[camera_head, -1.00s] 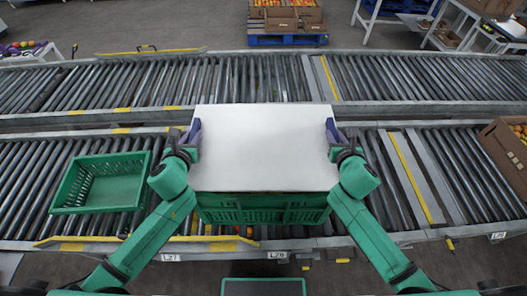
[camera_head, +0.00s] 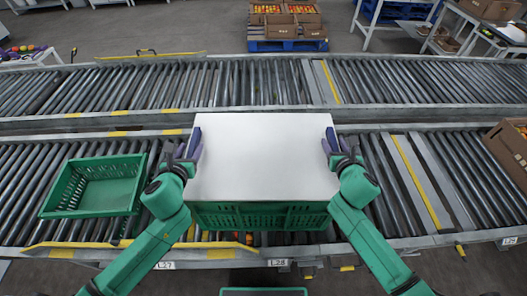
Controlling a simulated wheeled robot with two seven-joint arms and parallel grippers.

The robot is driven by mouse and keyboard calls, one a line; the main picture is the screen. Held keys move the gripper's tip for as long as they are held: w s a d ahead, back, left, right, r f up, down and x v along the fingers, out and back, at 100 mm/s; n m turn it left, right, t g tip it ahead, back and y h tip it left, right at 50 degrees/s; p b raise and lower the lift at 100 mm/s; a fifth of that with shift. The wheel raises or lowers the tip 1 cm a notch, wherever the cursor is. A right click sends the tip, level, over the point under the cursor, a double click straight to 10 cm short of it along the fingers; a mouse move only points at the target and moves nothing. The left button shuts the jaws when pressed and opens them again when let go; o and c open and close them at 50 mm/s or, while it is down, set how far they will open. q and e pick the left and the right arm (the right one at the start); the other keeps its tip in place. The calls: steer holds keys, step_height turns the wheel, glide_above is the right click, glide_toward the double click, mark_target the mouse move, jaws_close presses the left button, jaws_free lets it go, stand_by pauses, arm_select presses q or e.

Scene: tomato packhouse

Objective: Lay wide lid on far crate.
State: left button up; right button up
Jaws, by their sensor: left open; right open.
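The wide lid (camera_head: 264,158) is a flat white panel. It lies level over a green crate (camera_head: 262,217) on the near conveyor. Only the crate's front wall shows below the lid's front edge; its rim and inside are hidden, so close contact all round cannot be seen. My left gripper (camera_head: 191,145) is open at the lid's left edge, towards the back. My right gripper (camera_head: 333,142) is open at the right edge, about opposite. Whether their fingers still touch the lid is too small to tell.
An empty green crate (camera_head: 72,211) stands on the near conveyor at left. A cardboard box (camera_head: 508,146) with produce stands at far right. A second roller conveyor (camera_head: 220,82) runs behind, its rollers clear. Yellow-marked rails (camera_head: 200,252) edge the near conveyor.

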arm_select(q)
steer(key=v, duration=0.9)
steer(key=shift+s, duration=0.15)
arm_select(e)
steer(key=shift+s+r, duration=0.1)
steer(key=shift+s, duration=0.05)
arm_select(q)
steer(key=shift+r, duration=0.15)
arm_select(e)
steer(key=v, duration=1.1)
steer(key=shift+s, duration=0.3)
steer(key=shift+s+r, duration=0.15)
steer(key=shift+s, duration=0.05)
